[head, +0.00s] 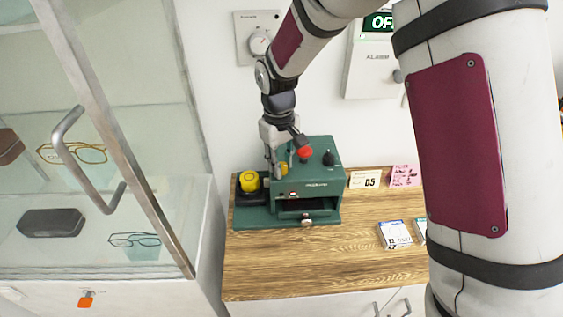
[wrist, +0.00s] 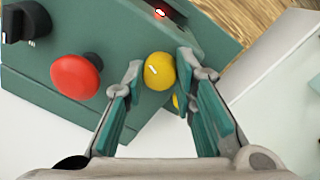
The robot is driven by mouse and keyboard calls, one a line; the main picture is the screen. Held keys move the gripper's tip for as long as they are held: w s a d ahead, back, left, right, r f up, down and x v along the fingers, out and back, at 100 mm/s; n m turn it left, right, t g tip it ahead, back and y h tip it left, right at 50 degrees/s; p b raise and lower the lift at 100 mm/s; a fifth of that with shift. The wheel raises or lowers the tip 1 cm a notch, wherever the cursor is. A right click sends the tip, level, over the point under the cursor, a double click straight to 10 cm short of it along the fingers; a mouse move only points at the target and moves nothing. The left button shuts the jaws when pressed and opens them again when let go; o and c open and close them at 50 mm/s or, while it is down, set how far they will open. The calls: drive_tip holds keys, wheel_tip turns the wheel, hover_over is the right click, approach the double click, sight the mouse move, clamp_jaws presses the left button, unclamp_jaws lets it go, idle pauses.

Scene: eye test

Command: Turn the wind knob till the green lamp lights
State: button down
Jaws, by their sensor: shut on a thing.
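A green machine (head: 318,190) stands on the wooden counter; its label is too small to read. My gripper (head: 276,168) reaches down at its left side, with its fingers closed around a yellow knob (wrist: 158,70), which shows between the fingertips in the wrist view. I cannot read a label on this knob. A red mushroom button (head: 305,152) and a black knob (head: 328,158) sit farther right on top; in the wrist view they are on the left. A small red lamp (wrist: 161,11) shows on the front. I see no lit green lamp.
A yellow cylinder (head: 249,180) stands on a black base left of the machine. A glass cabinet with a handle (head: 70,150) is at left. Cards (head: 365,179) and small boxes (head: 394,234) lie to the right. The counter front (head: 300,260) is clear.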

drive_tip(key=m, duration=0.3)
drive_tip(key=shift+m, duration=0.3)
drive_tip(key=m, duration=0.3)
drive_tip(key=shift+m+p, duration=0.3)
drive_tip(key=shift+p, duration=0.05)
drive_tip(key=m, duration=0.3)
drive_tip(key=shift+m+g+p, duration=0.3)
drive_tip(key=shift+m+p, duration=0.05)
drive_tip(key=shift+m, duration=0.05)
drive_tip(key=m+p, duration=0.1)
drive_tip(key=m, duration=0.3)
drive_tip(key=m+p, duration=0.1)
drive_tip(key=m, duration=0.6)
drive_tip(key=shift+m+y+p, duration=0.3)
drive_tip(key=shift+m+p, duration=0.05)
drive_tip(key=shift+m, duration=0.05)
drive_tip(key=m, duration=0.3)
drive_tip(key=shift+w+p, duration=0.1)
drive_tip(key=shift+p, duration=0.25)
drive_tip(key=shift+m+p, duration=0.3)
drive_tip(key=shift+m, duration=1.9)
drive_tip(key=shift+d, duration=0.1)
